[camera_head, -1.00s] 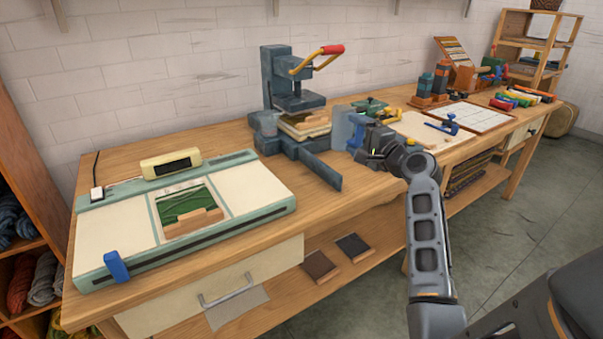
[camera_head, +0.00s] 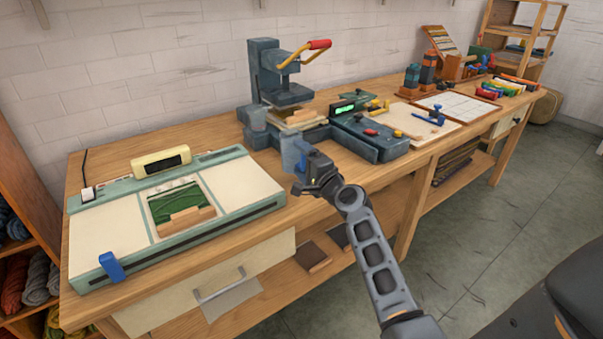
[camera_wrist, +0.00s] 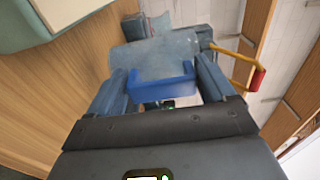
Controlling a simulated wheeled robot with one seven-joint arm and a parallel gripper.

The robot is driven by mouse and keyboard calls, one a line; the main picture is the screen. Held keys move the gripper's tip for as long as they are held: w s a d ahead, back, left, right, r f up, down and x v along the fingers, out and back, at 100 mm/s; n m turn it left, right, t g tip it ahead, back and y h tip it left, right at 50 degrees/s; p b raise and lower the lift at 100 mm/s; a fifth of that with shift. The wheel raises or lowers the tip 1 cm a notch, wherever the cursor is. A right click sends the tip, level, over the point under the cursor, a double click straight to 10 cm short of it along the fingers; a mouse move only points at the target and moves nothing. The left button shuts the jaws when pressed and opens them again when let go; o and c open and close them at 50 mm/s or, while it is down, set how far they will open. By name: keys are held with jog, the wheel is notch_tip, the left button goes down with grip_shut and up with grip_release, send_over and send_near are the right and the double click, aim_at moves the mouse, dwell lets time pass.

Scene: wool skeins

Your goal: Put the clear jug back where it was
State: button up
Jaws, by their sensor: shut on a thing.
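The clear jug (camera_head: 292,150) is translucent bluish-grey with a blue handle (camera_head: 301,160). It is above the front part of the bench, between the flat teal machine and the press; I cannot tell whether its base touches the bench. My gripper (camera_head: 311,168) is shut on the jug by its handle. In the wrist view, the fingers of my gripper (camera_wrist: 160,90) flank the blue handle (camera_wrist: 160,88), with the clear body (camera_wrist: 155,52) beyond it.
The press (camera_head: 275,90) with a red-tipped lever stands behind, with a grey cup-like piece (camera_head: 257,117) at its left. The flat teal and cream machine (camera_head: 95,235) lies left. A dark blue device (camera_head: 375,140) with a green display is right. Bare wood (camera_head: 225,135) shows behind the flat machine.

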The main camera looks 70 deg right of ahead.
aim_at(295, 167)
jog(key=shift+f+b, duration=0.9)
jog(key=shift+f, duration=1.1)
jog(key=shift+f, duration=0.15)
jog(key=o, duration=1.2)
jog(key=shift+c, duration=0.2)
